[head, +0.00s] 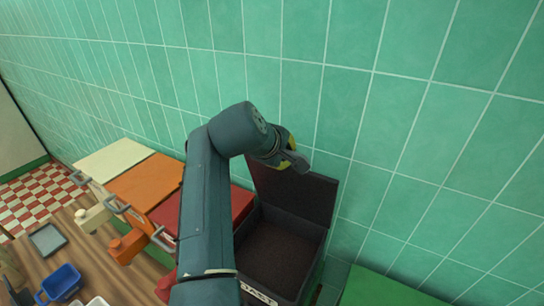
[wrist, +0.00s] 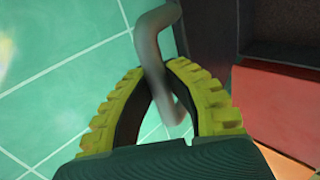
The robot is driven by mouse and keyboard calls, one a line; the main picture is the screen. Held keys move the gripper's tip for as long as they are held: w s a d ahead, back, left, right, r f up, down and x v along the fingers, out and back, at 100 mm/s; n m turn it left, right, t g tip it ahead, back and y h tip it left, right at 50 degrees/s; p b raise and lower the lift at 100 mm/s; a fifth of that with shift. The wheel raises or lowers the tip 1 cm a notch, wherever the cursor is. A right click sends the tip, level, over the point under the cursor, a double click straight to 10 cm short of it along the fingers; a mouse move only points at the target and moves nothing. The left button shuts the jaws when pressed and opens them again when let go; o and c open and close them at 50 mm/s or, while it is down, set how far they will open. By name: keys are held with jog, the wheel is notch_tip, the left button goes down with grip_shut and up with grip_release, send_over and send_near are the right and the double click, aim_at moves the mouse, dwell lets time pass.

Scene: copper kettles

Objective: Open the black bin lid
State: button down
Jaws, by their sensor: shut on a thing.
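The black bin (head: 292,222) stands against the green tiled wall, and I can see down into its dark inside. Its lid (head: 312,196) is raised and stands roughly upright at the back, beside the wall. My gripper (head: 292,160) is at the lid's top edge, partly hidden by my arm in the head view. In the wrist view the yellow-padded fingers of my gripper (wrist: 160,75) are shut on the bent grey lid handle (wrist: 153,45). The dark lid also shows at the upper right of the wrist view (wrist: 208,40).
Red (head: 240,203), orange (head: 148,184) and cream (head: 112,158) bins with closed lids stand in a row to the left. A green surface (head: 385,290) lies to the right. A blue container (head: 62,281) and a grey tray (head: 47,239) lie at the lower left.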

jog(key=shift+w+a+r, duration=0.1)
jog(key=shift+w+r, duration=0.2)
jog(key=shift+r, duration=0.3)
jog(key=c, duration=1.3)
grip_release()
jog(key=shift+o, duration=1.4)
jog(key=shift+f, duration=0.25)
jog(key=shift+s, duration=0.1)
jog(key=v, duration=1.2)
